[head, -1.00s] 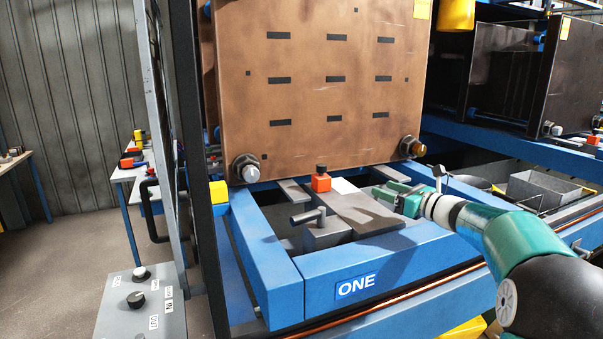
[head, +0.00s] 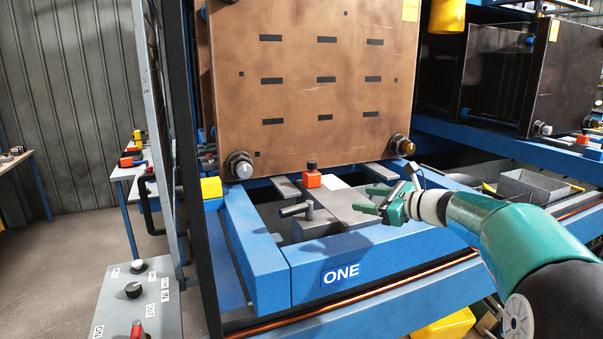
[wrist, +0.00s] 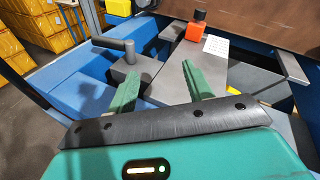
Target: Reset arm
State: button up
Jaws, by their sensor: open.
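My gripper (head: 372,200) is at the end of my green arm, over the right part of the blue frame marked ONE (head: 310,274). Its two green fingers are apart with nothing between them. The wrist view shows the same open fingers (wrist: 158,82) above a grey plate (wrist: 180,72).
A brown upright panel (head: 315,90) with bolts rises behind the frame. A control box with knobs (head: 135,300) stands at lower left. A grey bin (head: 530,187) lies at the right. Stacked yellow crates (wrist: 50,25) show in the wrist view.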

jog(key=s+a+f+n+g+h, duration=0.1)
jog(key=s+a+n+g, duration=0.1)
jog(key=s+a+n, duration=0.3)
jog(key=s+a+f+n+g+h, duration=0.1)
jog(key=s+n, duration=0.1)
jog(key=s, duration=0.5)
jog(key=s+d+f+n+h, duration=0.1)
jog(key=s+f+n+h, duration=0.2)
jog(key=s, duration=0.6)
jog(key=s+d+f+n+g+h, duration=0.1)
jog(key=s+d+f+n+h, duration=0.1)
jog(key=s+n, duration=0.5)
jog(key=s+d+f+n+g+h, duration=0.1)
jog(key=s+f+n+h, duration=0.3)
jog(key=s, duration=0.7)
jog(key=shift+d+f+n, duration=0.4)
jog(key=shift+f+n, duration=0.1)
jog(key=shift+n, duration=0.6)
